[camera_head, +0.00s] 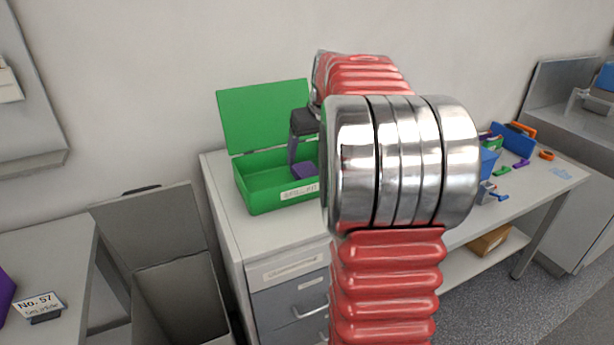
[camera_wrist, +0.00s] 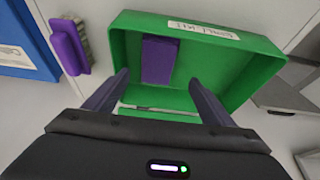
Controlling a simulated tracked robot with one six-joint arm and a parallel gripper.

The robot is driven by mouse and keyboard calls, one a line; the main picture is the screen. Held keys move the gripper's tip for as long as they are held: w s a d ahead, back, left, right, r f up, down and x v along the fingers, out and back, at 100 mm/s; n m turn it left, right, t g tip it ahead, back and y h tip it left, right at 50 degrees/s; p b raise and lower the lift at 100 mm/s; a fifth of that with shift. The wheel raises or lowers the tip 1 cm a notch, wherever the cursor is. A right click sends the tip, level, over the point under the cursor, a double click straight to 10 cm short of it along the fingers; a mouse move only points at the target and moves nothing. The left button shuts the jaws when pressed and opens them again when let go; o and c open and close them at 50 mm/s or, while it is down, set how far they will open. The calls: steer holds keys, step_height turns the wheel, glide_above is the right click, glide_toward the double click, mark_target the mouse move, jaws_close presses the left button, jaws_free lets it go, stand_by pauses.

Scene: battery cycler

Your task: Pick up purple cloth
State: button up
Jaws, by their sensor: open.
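A flat purple piece that looks like the folded purple cloth (camera_wrist: 160,60) lies inside the green box (camera_wrist: 262,62), by one side wall. In the head view the cloth (camera_head: 305,171) shows in the open green box (camera_head: 262,194), partly hidden by my arm. My gripper (camera_wrist: 158,82) is open and empty, its two dark fingers apart and pointing at the box. In the wrist view the cloth lies between the finger lines, nearer the left finger. In the head view my gripper (camera_head: 293,158) hangs over the box; whether it touches the cloth I cannot tell.
The box's lid (camera_head: 265,115) stands open at the back. A purple brush-like object (camera_wrist: 68,48) and a blue container (camera_wrist: 22,40) lie beside the box. An open grey bin (camera_head: 170,290) stands left of the drawer cabinet (camera_head: 285,268). Small coloured items crowd the right table.

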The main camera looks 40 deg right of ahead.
mark_target(308, 171)
steer(key=shift+x, duration=1)
steer(key=shift+s+d+x, duration=0.1)
steer(key=shift+x, duration=1.25)
steer(key=shift+s+d+x, duration=0.1)
steer(key=shift+d+x, duration=0.05)
steer(key=shift+x, duration=1.15)
steer(key=shift+c, duration=0.7)
steer(key=c, duration=1)
step_height(308, 171, up, 10)
